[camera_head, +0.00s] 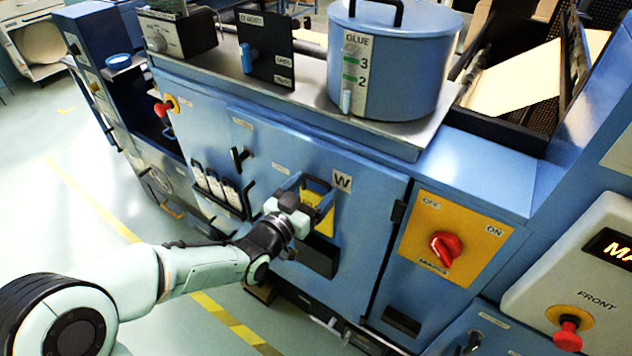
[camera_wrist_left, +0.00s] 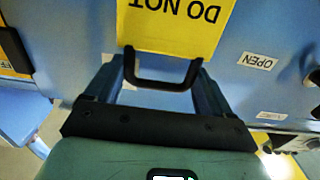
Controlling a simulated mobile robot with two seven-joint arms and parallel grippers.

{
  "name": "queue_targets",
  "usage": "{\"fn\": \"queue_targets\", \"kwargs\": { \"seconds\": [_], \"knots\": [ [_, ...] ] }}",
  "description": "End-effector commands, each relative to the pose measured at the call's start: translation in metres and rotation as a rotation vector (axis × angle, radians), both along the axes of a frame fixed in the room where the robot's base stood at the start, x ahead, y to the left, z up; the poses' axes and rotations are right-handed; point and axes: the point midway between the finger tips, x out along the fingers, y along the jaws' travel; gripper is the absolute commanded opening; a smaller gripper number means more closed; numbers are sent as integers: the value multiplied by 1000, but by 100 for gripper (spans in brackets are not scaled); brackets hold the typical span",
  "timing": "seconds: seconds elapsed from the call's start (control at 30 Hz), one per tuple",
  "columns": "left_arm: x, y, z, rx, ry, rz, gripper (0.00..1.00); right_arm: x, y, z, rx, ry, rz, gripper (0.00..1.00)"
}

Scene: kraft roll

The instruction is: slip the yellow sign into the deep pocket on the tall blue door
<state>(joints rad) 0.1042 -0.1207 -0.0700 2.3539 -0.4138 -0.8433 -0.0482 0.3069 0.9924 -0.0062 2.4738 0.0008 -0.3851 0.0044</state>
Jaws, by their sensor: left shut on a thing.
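The yellow sign (camera_head: 317,201) is in front of the tall blue door (camera_head: 372,195), near its W label. In the left wrist view the sign (camera_wrist_left: 178,28) shows the words DO NOT, upside down like the OPEN label there. My left gripper (camera_head: 305,193) is shut on the black handle (camera_wrist_left: 160,84) at the sign's edge. A black pocket (camera_head: 319,257) is on the door, below the sign and partly behind my wrist. The sign appears above it; I cannot tell whether its lower edge is at the mouth. My right gripper is not in view.
A rack (camera_head: 222,192) with several white items hangs left of my gripper, below a black door handle (camera_head: 238,157). A yellow switch panel with a red knob (camera_head: 446,249) is to the right. The blue glue pot (camera_head: 392,62) stands on the ledge above.

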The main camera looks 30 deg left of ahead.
Motion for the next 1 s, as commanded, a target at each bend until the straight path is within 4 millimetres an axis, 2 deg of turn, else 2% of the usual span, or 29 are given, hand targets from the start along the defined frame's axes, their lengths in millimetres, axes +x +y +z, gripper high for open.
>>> {"fn": "queue_targets", "kwargs": {
  "seconds": [0.8, 1.0],
  "knots": [
    [0, 0, -68, 1, 1, 0, 36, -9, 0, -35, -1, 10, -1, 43],
    [0, 0, -84, 0, 1, 0, 36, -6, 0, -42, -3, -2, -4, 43]
  ]
}}
